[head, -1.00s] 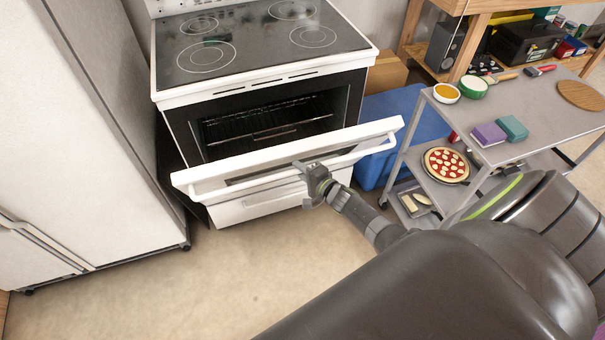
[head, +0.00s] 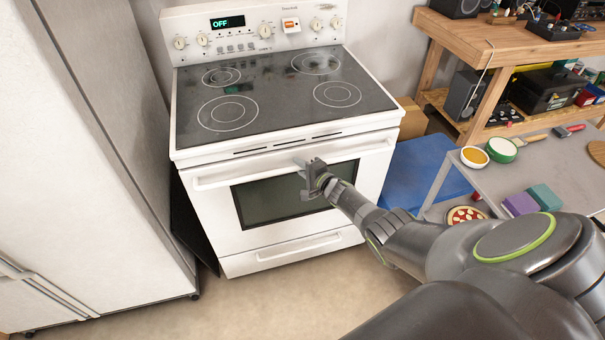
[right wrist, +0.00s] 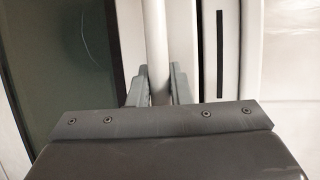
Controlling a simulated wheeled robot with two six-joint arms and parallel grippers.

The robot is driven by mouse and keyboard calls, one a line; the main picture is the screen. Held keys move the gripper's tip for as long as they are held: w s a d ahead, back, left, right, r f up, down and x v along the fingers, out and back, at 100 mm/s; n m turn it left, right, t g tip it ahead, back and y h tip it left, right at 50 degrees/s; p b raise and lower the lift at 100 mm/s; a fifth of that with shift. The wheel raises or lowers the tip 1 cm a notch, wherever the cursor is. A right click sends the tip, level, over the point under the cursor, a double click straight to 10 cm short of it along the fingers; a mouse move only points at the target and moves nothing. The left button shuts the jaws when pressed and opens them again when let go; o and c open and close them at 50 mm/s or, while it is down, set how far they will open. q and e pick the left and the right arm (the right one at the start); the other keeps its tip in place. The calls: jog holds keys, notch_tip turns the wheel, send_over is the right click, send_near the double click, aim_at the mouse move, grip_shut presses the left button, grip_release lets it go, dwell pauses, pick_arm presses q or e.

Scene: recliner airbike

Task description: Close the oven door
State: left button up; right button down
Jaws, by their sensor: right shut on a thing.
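The white oven (head: 285,150) stands in the middle of the head view. Its door (head: 215,212), with a dark window, is upright against the oven front, and no interior shows. My right gripper (head: 308,168) is at the door's top bar handle (head: 235,181), near the middle of its length. In the right wrist view the two fingers (right wrist: 159,88) sit on either side of the white handle bar (right wrist: 156,45), shut on it. My left gripper is not in view.
A white fridge (head: 100,150) stands close on the left. A wooden workbench (head: 480,45) is behind. Some floor is clear in front.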

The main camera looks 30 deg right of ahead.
jog(key=shift+w+f, duration=0.1)
jog(key=shift+w, duration=0.1)
jog(key=c, duration=1.7)
grip_release()
jog(key=shift+o, duration=0.5)
jog(key=shift+s, duration=0.1)
jog(key=shift+s, duration=0.2)
jog(key=p+v, duration=0.7)
jog(key=v, duration=1)
jog(key=shift+d, duration=0.15)
